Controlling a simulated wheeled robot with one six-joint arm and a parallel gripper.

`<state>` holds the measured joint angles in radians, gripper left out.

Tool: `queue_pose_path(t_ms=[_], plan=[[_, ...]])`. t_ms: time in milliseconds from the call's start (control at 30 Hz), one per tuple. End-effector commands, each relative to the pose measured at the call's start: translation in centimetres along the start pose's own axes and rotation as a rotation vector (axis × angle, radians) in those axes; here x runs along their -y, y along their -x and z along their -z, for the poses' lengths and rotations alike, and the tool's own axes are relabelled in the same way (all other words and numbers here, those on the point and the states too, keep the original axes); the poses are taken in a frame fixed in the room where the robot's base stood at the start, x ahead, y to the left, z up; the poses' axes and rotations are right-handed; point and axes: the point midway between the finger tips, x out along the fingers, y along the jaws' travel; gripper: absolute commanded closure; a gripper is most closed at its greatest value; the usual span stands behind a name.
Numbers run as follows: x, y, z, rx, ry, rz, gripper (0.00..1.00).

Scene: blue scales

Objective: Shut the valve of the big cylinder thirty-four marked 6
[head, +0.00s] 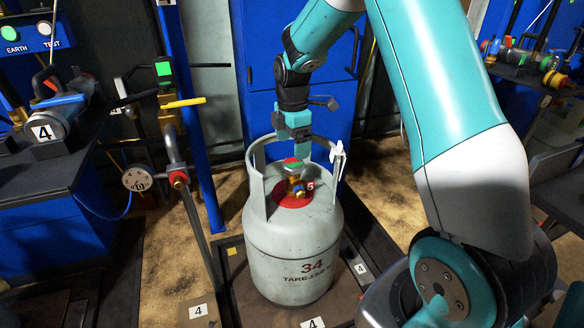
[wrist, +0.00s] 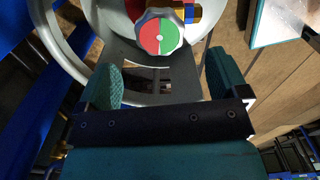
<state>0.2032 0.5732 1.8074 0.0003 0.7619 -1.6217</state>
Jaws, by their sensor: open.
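The big grey cylinder (head: 290,255) marked 34 stands upright on a dark scale platform (head: 350,292). Its brass valve sits inside the open collar, with a red ring and a small tag 6 (head: 310,186) beside it. The valve's handwheel (head: 292,163) is half green, half red; it also shows in the wrist view (wrist: 162,33), top centre. My gripper (head: 304,152) is over the collar, close to the handwheel. In the wrist view my gripper (wrist: 163,78) is open and empty, and the handwheel appears ahead of the fingertips, not between them.
The cylinder's collar (head: 256,185) rises around the valve. A blue post (head: 190,120) and a grey pipe with a yellow lever (head: 183,102) and a gauge (head: 137,178) stand left. A bench (head: 40,185) is farther left. My arm covers much of the right side.

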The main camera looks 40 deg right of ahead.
Motion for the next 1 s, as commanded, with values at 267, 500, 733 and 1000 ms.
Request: queue_pose_path(t_ms=[267,500,733,1000], plan=[[0.0,-5.0,0.0,0.000,0.000,0.001,0.08],[0.0,-5.9,0.0,0.000,-0.001,-0.001,0.08],[0.0,-5.8,0.0,0.000,-0.001,-0.001,0.12],[0.0,-5.8,0.0,0.000,-0.001,-0.001,0.57]])
